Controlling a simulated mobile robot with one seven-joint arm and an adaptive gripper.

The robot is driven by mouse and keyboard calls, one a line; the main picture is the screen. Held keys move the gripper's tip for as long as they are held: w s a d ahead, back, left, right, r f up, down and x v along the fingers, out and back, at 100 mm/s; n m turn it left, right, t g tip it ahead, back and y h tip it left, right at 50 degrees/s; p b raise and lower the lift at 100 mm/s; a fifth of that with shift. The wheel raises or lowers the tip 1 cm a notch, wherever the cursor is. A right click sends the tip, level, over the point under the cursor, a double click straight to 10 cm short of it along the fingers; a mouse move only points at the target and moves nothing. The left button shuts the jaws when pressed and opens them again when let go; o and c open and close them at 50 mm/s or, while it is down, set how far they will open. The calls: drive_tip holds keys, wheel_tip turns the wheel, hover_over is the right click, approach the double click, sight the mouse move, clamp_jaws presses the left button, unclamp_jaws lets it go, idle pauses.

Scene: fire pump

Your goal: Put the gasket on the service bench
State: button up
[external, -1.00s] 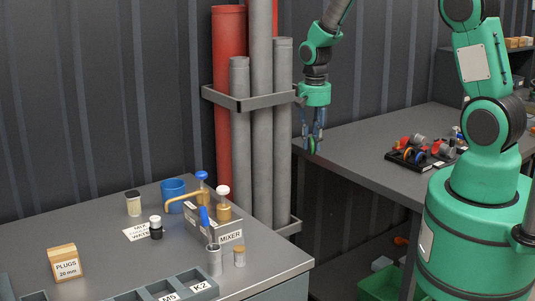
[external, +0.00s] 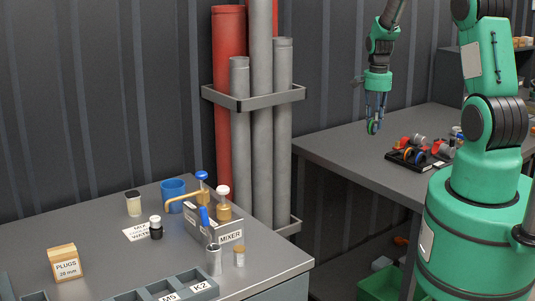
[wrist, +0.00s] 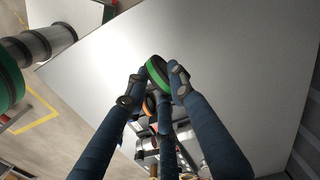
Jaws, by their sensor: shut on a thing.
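My gripper (external: 375,120) is shut on a green ring, the gasket (external: 373,127), and holds it in the air. In the wrist view the gasket (wrist: 157,73) sits between the fingertips, its green rim showing and part of it hidden by the fingers. In the external view it appears over the left-back part of the grey bench on the right (external: 345,152). The bench top also fills much of the wrist view (wrist: 230,50). Neither bench carries a readable name, so I cannot tell which is the service bench.
A black tray (external: 420,165) with several coloured parts is on the right bench. The left bench (external: 70,225) holds a mixer box (external: 228,238), bottles, a blue cup (external: 172,190) and a plugs box (external: 64,264). Tall pipes (external: 262,130) stand between the benches. The right bench's left part is clear.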

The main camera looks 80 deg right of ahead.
drive_tip(key=s+d+m, duration=0.3)
drive_tip(key=s+d, duration=0.2)
drive_tip(key=s, duration=0.5)
drive_tip(key=shift+s+r, duration=0.2)
drive_tip(key=shift+s, duration=0.15)
drive_tip(key=shift+f, duration=0.1)
drive_tip(key=shift+f, duration=3.05)
drive_tip(key=shift+f, duration=1.85)
drive_tip(key=shift+f+b, duration=0.4)
drive_tip(key=shift+f, duration=0.1)
drive_tip(key=o, duration=1)
